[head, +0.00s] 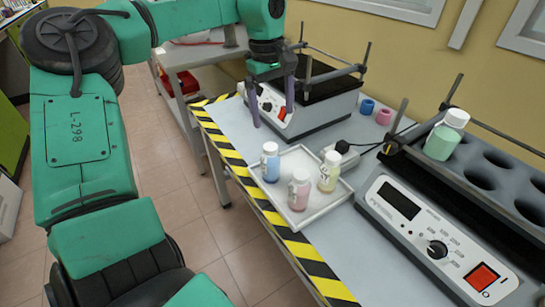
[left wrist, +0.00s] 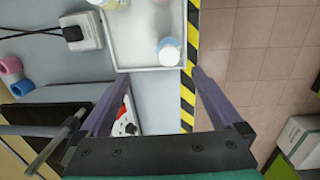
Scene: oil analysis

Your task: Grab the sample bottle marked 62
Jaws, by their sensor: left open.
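A white tray (head: 313,214) on the table holds a blue bottle (head: 270,162), a pink bottle (head: 299,190) and a yellow bottle (head: 329,171), all upright with white caps. A green bottle (head: 445,135) sits tilted at the grey block heater on the right. I cannot read the number 62 on any bottle. My left gripper (head: 272,114) is open and empty, above the table behind the tray. In the left wrist view, the blue bottle (left wrist: 169,50) lies beyond the open fingers (left wrist: 161,78), near the tray's corner. My right gripper is not in view.
The heater (head: 438,235) with empty wells fills the table's right side. Another dark-topped device (head: 325,100) stands behind my left gripper. A pink ring (head: 384,116), a blue ring (head: 367,106) and a power socket (head: 340,158) lie between. Yellow-black tape (head: 262,201) marks the table's left edge.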

